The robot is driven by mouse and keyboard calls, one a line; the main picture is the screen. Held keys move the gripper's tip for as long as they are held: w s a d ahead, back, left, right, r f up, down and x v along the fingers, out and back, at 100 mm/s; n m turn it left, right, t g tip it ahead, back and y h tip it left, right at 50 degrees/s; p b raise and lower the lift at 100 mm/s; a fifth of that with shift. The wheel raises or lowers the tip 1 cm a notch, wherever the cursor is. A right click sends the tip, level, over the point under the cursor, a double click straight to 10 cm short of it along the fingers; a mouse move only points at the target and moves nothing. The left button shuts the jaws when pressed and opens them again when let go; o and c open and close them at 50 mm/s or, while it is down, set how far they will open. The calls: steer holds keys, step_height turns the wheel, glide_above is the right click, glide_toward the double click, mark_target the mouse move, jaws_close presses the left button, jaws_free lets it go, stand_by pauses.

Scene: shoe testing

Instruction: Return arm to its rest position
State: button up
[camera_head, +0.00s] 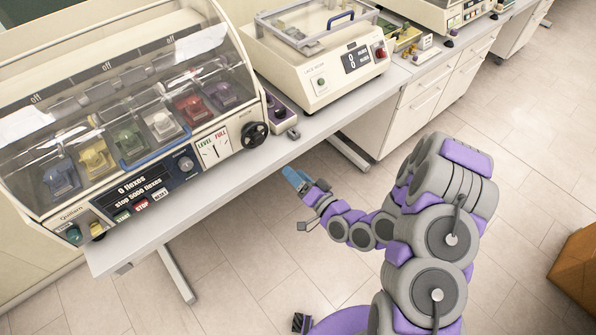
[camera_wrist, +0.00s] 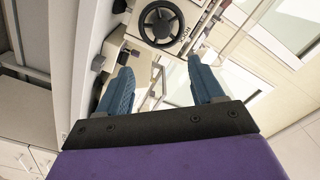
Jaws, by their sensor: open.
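My gripper (camera_head: 297,180) is at the end of my purple and grey arm, just off the front edge of the bench in the head view. In the wrist view my gripper (camera_wrist: 160,85) shows two blue fingers spread apart with nothing between them. The gripper is open and empty. The arm is stretched out to the left from my body, with the forearm over the floor side of the bench edge.
A flexing machine (camera_head: 215,150) with a clear cover and a black handwheel (camera_head: 255,134) stands on the bench (camera_head: 240,172). A second machine (camera_head: 325,85) stands behind it. Cabinets (camera_head: 415,110) are under the bench. A brown box (camera_head: 575,265) is at right. Floor in between is clear.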

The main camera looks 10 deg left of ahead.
steer(key=shift+s+d, duration=0.1)
stand_by(0.6)
steer(key=w+d+f+n+g+h+b, duration=0.1)
steer(key=w+d+f+n+g+h, duration=0.1)
steer(key=d+n+g+h, duration=0.6)
steer(key=s+d+r+m+h+b, duration=0.1)
steer(key=s+d+r+m+h, duration=0.15)
steer(key=d, duration=0.35)
steer(key=s+d+r+m+h+b, duration=0.1)
steer(key=s+d+r+m+h, duration=0.1)
steer(key=s+d+r, duration=0.35)
steer(key=s+d+r+m+g, duration=0.1)
steer(key=s+r+g, duration=0.1)
steer(key=s, duration=0.6)
steer(key=s+d+r+m+g, duration=0.1)
steer(key=s+r, duration=0.3)
steer(key=s, duration=0.5)
steer(key=s+d+r+m+g+h+b, duration=0.1)
steer(key=s+r, duration=0.3)
steer(key=s, duration=0.4)
steer(key=shift+s+d+g, duration=0.25)
steer(key=shift+s+g, duration=0.1)
steer(key=shift+g, duration=0.45)
